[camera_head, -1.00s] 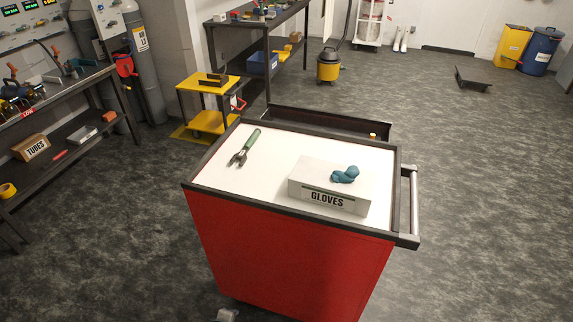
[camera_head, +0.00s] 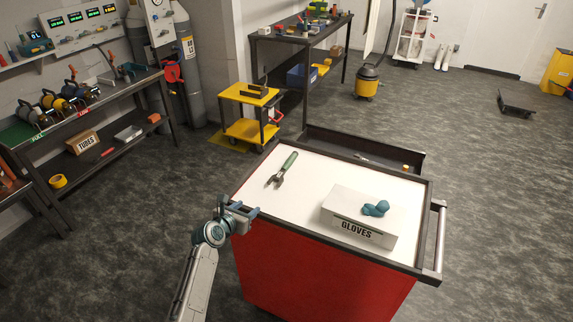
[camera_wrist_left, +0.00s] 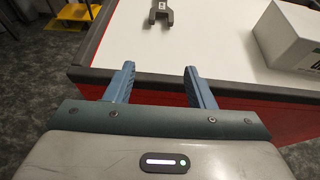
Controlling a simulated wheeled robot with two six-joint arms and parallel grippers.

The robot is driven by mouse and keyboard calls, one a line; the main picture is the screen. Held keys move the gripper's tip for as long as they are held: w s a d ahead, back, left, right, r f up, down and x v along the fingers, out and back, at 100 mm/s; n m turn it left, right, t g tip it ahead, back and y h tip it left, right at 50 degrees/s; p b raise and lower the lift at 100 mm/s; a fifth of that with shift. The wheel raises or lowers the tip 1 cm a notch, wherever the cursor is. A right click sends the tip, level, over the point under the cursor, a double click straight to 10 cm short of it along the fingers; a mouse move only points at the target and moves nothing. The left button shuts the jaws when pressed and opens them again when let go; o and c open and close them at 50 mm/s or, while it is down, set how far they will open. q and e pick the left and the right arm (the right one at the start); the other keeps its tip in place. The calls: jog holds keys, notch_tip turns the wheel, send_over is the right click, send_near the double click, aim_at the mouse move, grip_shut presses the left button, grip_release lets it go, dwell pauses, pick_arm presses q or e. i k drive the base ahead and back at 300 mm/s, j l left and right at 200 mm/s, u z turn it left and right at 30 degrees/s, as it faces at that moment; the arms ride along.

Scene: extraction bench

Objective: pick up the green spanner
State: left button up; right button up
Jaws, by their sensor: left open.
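The green spanner (camera_head: 283,170) lies flat on the white top of the red cart (camera_head: 320,265), left of the glove box. Its green handle points away and its grey open jaw points toward the near left edge. My left gripper (camera_head: 248,212) is at the cart's near left corner, short of the spanner and not touching it. In the left wrist view my left gripper (camera_wrist_left: 160,82) is open and empty, and the spanner's grey jaw (camera_wrist_left: 161,14) shows ahead at the top edge; its handle is out of that view. My right gripper is not in view.
A white box marked GLOVES (camera_head: 358,216), with blue gloves (camera_head: 375,208) on top, stands right of the spanner. The cart top has a raised dark rim (camera_wrist_left: 98,38). A yellow trolley (camera_head: 245,132) stands behind. The white surface around the spanner is clear.

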aim_at(278, 177)
jog(key=i+l, duration=0.15)
jog(key=i, duration=0.25)
jog(key=i+l+z, duration=0.1)
jog(key=i, duration=0.35)
jog(key=k+l, duration=0.05)
jog(key=l, duration=0.05)
